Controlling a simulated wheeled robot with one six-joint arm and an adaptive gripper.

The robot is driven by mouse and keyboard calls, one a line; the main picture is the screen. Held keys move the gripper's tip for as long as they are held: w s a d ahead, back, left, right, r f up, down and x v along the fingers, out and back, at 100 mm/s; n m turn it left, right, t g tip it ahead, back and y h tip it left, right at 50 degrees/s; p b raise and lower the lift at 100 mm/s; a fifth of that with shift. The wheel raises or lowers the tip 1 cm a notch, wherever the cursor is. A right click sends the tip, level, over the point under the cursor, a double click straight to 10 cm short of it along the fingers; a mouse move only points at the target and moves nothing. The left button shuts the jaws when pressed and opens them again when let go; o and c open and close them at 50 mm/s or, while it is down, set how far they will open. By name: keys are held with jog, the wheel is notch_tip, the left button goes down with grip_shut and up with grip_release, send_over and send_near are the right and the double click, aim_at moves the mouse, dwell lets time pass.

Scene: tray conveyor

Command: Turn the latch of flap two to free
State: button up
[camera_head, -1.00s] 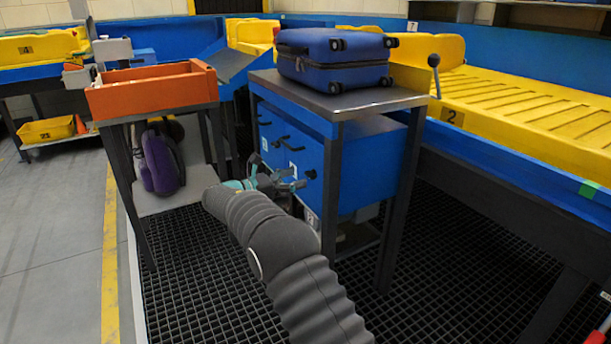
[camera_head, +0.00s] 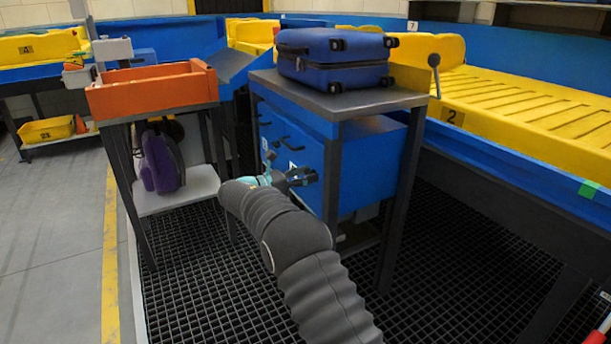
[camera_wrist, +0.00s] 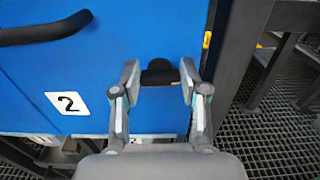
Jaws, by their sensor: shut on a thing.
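The blue flap (camera_wrist: 60,80) with a white "2" label (camera_wrist: 67,103) fills the left and middle of the wrist view. A black latch knob (camera_wrist: 160,74) sits near its right edge, with its bar lying roughly level. My gripper (camera_wrist: 160,84) has a finger on each side of the latch and is shut on it. In the head view my gripper (camera_head: 290,178) is at the right side of the blue cabinet front (camera_head: 308,160), and the latch there is hidden by the fingers. The flap lies flat in the front, closed.
A black bar handle (camera_wrist: 45,30) stands out on the flap's upper left. A dark table leg (camera_wrist: 240,55) is close right of the flap. A blue suitcase (camera_head: 333,60) lies on the tabletop above. An orange tray (camera_head: 150,88) stands on the left table.

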jog(key=shift+m, duration=0.4)
jog(key=m+b, duration=0.4)
jog(key=m, duration=0.1)
jog(key=m+b, duration=0.3)
jog(key=m, duration=0.3)
jog(key=m+b, duration=0.4)
jog(key=m, duration=0.2)
jog(key=shift+s+d+f+b, duration=0.15)
jog(key=shift+s+f+b, duration=0.1)
jog(key=shift+f+b, duration=0.1)
jog(key=o, duration=1.1)
jog(key=shift+o, duration=0.2)
jog(key=v, duration=1.2)
